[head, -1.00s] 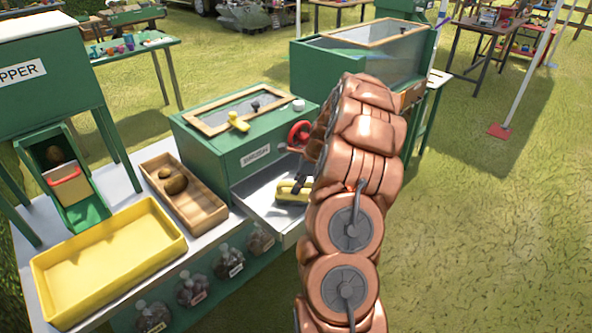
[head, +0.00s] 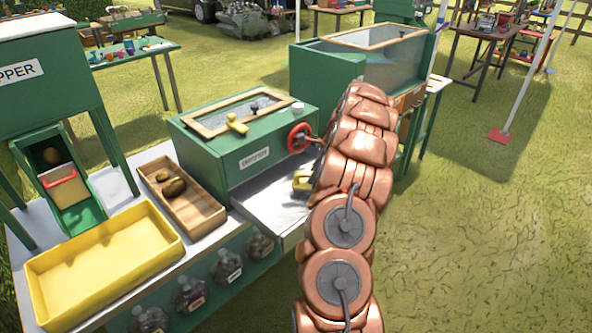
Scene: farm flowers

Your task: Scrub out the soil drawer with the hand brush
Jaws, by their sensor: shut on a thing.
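The soil drawer (head: 262,197) is a pale metal tray, pulled out at the front of a green labelled box (head: 250,145). Its floor shows light and grey patches; I cannot tell whether they are soil or shadow. The yellow hand brush (head: 301,181) is at the drawer's right side, partly hidden by my copper-coloured arm. My gripper (head: 307,174) is shut on it, but the fingers are mostly hidden behind the arm. I cannot see whether the bristles touch the drawer floor.
A red handwheel (head: 299,137) sits close beside my arm. A wooden tray (head: 206,208) with brown lumps and a yellow tray (head: 45,287) stand left of the drawer. A green glass-sided tank (head: 345,65) stands behind. Grass is open at right.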

